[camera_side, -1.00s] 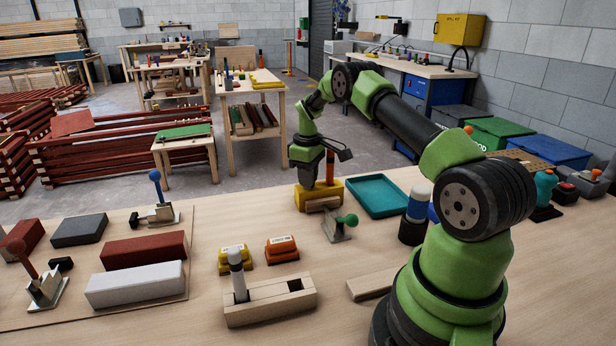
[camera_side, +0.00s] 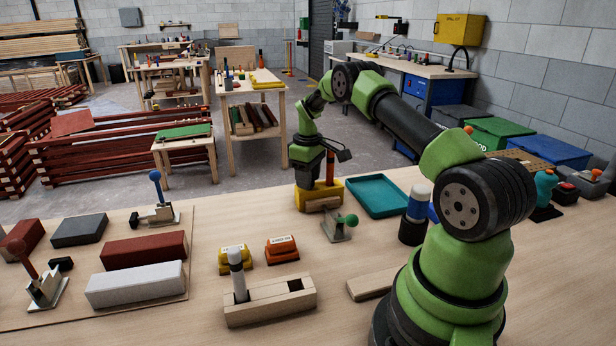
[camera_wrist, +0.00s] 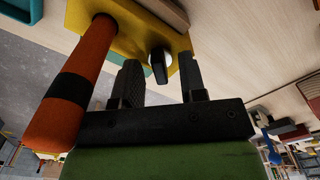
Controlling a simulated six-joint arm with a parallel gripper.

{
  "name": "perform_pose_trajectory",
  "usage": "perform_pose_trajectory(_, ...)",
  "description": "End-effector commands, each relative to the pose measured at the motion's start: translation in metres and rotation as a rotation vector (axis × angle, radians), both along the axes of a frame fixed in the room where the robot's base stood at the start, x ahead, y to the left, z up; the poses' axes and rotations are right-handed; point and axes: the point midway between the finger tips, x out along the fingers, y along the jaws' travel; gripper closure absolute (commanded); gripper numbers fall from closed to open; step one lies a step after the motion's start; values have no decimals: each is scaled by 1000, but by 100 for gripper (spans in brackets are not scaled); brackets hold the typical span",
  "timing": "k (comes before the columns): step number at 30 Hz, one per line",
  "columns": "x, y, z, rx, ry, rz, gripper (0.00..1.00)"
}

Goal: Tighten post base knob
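The yellow post base (camera_side: 333,191) stands on the bench in the side view, with an orange post (camera_side: 331,163) rising from it. In the wrist view the base (camera_wrist: 112,14) is at the top, and the post (camera_wrist: 82,75) with its black band slants down the left. A small dark knob (camera_wrist: 158,66) with a pale part beside it sticks out from the base. My gripper (camera_wrist: 160,62) is open, one finger on each side of the knob, with gaps showing. Whether the fingertips reach to its depth is unclear. In the side view my gripper (camera_side: 306,182) hides the knob.
A teal tray (camera_side: 377,196) lies right of the base. A toggle clamp with a green ball (camera_side: 340,228) stands close in front. A wooden block (camera_side: 322,204) sits against the base. Yellow (camera_side: 236,258) and orange (camera_side: 282,248) blocks lie nearer the camera.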

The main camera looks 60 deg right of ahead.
Motion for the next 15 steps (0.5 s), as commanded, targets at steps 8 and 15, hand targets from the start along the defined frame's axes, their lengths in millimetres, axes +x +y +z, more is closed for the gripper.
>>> perform_pose_trajectory(8, 1, -1, 38, -4, -4, 0, 62)
perform_pose_trajectory(15, 1, -1, 82, -3, -3, 0, 62)
